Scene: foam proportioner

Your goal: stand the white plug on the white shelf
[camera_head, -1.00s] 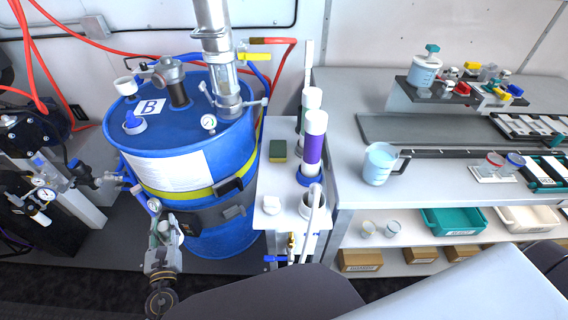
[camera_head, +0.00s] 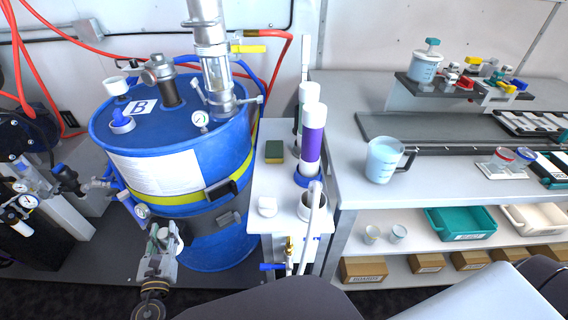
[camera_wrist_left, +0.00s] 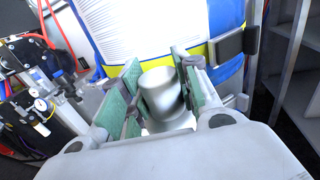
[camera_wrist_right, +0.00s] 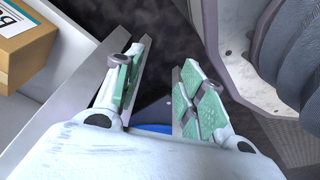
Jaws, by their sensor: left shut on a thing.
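The white plug (camera_wrist_left: 165,97) shows in the left wrist view as a pale, rounded cylinder. My left gripper (camera_wrist_left: 163,90) is shut on it, with a green-padded finger on either side. In the head view my left gripper (camera_head: 163,240) is low in front of the blue drum, to the left of the white shelf (camera_head: 262,180); the plug (camera_head: 174,234) is partly hidden there. The shelf is a narrow white ledge between drum and bench. My right gripper (camera_wrist_right: 160,95) is open and empty in the right wrist view; it is outside the head view.
The blue drum (camera_head: 215,155) stands close on the left. Bare shelf lies around the sponge.

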